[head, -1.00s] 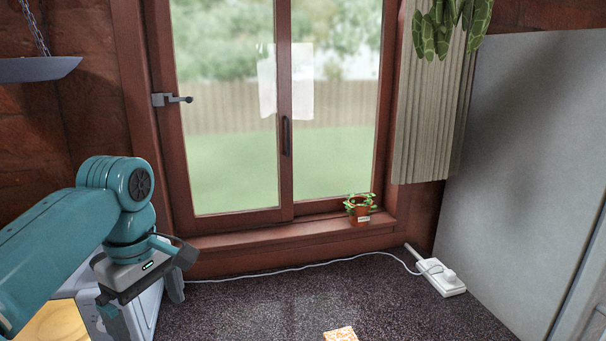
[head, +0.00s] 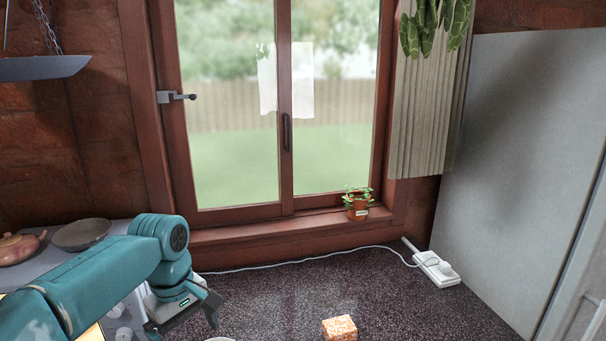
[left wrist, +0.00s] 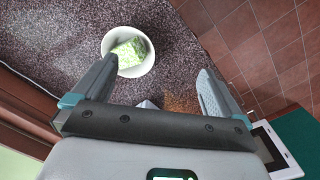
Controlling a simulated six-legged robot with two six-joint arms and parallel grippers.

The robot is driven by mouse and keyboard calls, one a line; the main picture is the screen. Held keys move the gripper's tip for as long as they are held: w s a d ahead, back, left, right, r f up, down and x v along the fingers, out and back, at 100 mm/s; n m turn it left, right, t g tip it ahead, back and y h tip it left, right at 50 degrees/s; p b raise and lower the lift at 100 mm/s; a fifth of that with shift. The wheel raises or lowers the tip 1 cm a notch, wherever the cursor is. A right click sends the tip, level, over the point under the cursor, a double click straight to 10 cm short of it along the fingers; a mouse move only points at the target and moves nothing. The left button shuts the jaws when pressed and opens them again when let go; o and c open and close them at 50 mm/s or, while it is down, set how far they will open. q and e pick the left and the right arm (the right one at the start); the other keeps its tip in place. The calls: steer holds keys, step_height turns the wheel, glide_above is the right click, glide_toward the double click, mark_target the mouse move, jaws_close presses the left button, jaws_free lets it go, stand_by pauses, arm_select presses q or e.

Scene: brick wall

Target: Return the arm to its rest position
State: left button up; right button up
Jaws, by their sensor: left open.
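My left arm (head: 95,285), teal, reaches in from the lower left in the head view. Its left gripper (head: 185,325) points down over the dark speckled counter, partly cut off by the bottom edge. In the left wrist view the left gripper (left wrist: 157,78) has its two fingers wide apart with nothing between them. A white bowl (left wrist: 107,44) holding a green-and-white patterned block (left wrist: 128,54) lies beyond the fingers, near the left one in the picture. My right gripper is in neither view.
An orange patterned block (head: 340,328) sits on the counter (head: 290,295). A teapot (head: 18,248) and a shallow dish (head: 80,234) stand at the left. A potted plant (head: 357,209) is on the sill. A white power strip (head: 437,269) and cable lie at right. The middle counter is clear.

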arm_select(q)
steer(key=s+d+f+m+h, duration=0.1)
steer(key=s+d+f+m, duration=0.1)
steer(key=f, duration=0.6)
steer(key=s+d+f+m, duration=0.1)
steer(key=d+f, duration=0.1)
steer(key=f, duration=0.6)
steer(key=s+d+f+m+h, duration=0.1)
steer(key=s+d+f+m, duration=0.1)
steer(key=f, duration=0.6)
steer(key=s+d+f+m+h, duration=0.1)
steer(key=s+f+m, duration=0.1)
steer(key=s+f, duration=0.65)
steer(key=s+d+f+m, duration=0.1)
steer(key=s+f, duration=0.4)
steer(key=s, duration=0.6)
step_height(320, 180, down, 10)
steer(key=b, duration=1)
steer(key=shift+w, duration=0.45)
